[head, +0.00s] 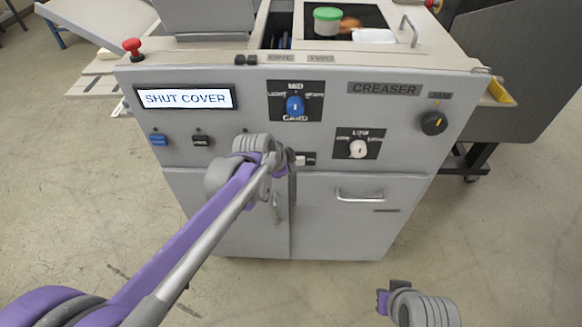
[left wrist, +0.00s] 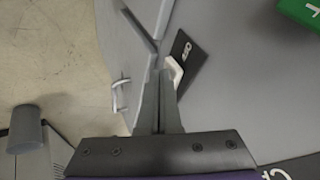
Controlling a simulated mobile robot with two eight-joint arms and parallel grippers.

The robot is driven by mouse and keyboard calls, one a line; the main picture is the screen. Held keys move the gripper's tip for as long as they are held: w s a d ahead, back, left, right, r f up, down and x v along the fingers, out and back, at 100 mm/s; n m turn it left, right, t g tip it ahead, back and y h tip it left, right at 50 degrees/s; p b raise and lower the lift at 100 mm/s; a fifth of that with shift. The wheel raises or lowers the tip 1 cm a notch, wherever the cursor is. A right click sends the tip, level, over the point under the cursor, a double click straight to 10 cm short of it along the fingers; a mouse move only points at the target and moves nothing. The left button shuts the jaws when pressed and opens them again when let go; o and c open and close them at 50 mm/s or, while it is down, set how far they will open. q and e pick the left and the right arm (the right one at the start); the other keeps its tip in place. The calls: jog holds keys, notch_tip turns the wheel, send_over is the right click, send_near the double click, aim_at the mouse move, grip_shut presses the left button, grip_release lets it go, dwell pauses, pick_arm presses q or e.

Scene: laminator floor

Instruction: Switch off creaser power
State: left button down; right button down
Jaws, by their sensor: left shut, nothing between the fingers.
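The creaser (head: 250,185) is a grey cabinet with its name on the front panel. A small white switch (head: 300,161) with a black label sits low on the panel, left of the lower knob. It also shows in the left wrist view as a white switch (left wrist: 176,72); the label's lettering is too small to read surely. My left gripper (head: 288,160) is shut and empty, its tips right at the switch; I cannot tell whether they touch. They hide part of it. My right gripper (head: 385,300) is low in front of the cabinet; its fingers cannot be made out.
The display (head: 184,98) reads SHUT COVER. A blue knob (head: 295,105), a white knob (head: 358,149) and a black knob (head: 434,122) are on the panel. A red button (head: 132,46) stands at the top left.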

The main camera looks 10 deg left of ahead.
pick_arm(q)
jog(key=shift+w, duration=0.1)
jog(key=shift+w+a, duration=0.25)
jog(key=shift+d+r, duration=0.1)
jog(key=shift+d, duration=0.1)
jog(key=shift+s+d, duration=0.15)
jog(key=shift+d, duration=0.55)
jog(key=shift+a, duration=0.1)
jog(key=shift+s, duration=0.15)
